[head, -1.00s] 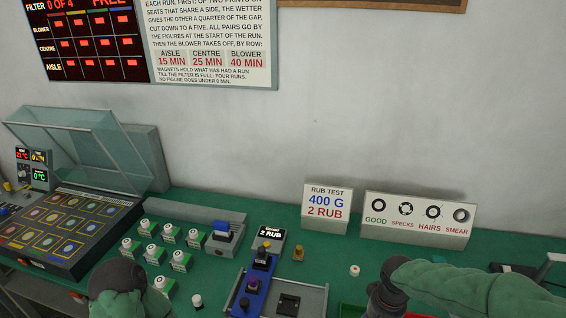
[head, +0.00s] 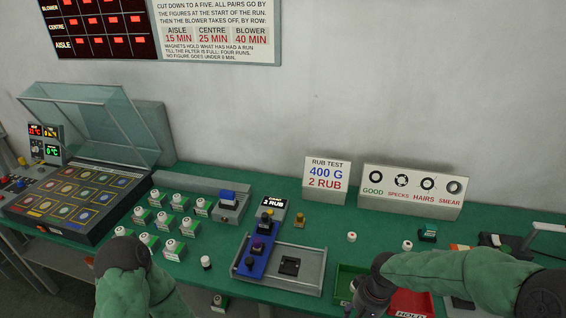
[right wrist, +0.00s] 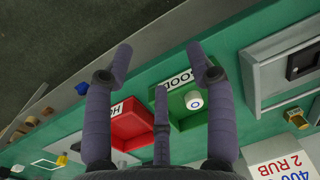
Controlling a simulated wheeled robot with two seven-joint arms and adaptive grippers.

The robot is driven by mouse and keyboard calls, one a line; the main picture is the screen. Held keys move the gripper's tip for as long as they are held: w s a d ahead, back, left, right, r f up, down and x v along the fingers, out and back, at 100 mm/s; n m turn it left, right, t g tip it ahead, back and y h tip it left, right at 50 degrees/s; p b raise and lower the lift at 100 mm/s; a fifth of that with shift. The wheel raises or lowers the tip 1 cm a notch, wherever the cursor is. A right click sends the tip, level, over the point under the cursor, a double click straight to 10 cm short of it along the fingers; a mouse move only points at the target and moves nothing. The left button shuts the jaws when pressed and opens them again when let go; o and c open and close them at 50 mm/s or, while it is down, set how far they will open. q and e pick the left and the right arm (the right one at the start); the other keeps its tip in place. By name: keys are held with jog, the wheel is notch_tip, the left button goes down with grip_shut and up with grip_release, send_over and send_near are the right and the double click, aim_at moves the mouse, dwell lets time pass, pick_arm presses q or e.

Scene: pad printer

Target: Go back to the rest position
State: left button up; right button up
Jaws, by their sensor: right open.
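My right gripper (right wrist: 160,72) is open and empty in the right wrist view, its dark fingers spread above the bench front. In that view a green tray (right wrist: 186,119) marked GOOD holds a white round piece (right wrist: 194,100) below the fingers, not between them. A red tray (right wrist: 140,128) stands beside it. In the head view my right arm comes in from the right, and its dark end hides part of the green tray (head: 345,272). My left arm shows at the lower left of the head view, but its gripper is not visible.
A blue rub-test fixture (head: 258,255) stands mid-bench beside a grey plate (head: 312,268). Several white-topped pieces on green blocks stand left of it. A case with a raised clear lid (head: 90,125) is at far left. A result sign (head: 412,190) stands at the back.

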jog(key=s+a+f+y, duration=0.1)
jog(key=s+a+f, duration=0.2)
jog(key=f, duration=0.4)
jog(key=s+a+f+y, duration=0.1)
jog(key=s+a+f, duration=0.3)
jog(key=f, duration=0.3)
jog(key=s+a+f, duration=0.3)
jog(key=a+f, duration=0.1)
jog(key=f, duration=0.3)
jog(key=shift+s+f+y, duration=0.15)
jog(key=shift+s+y, duration=0.2)
jog(key=shift+y, duration=0.05)
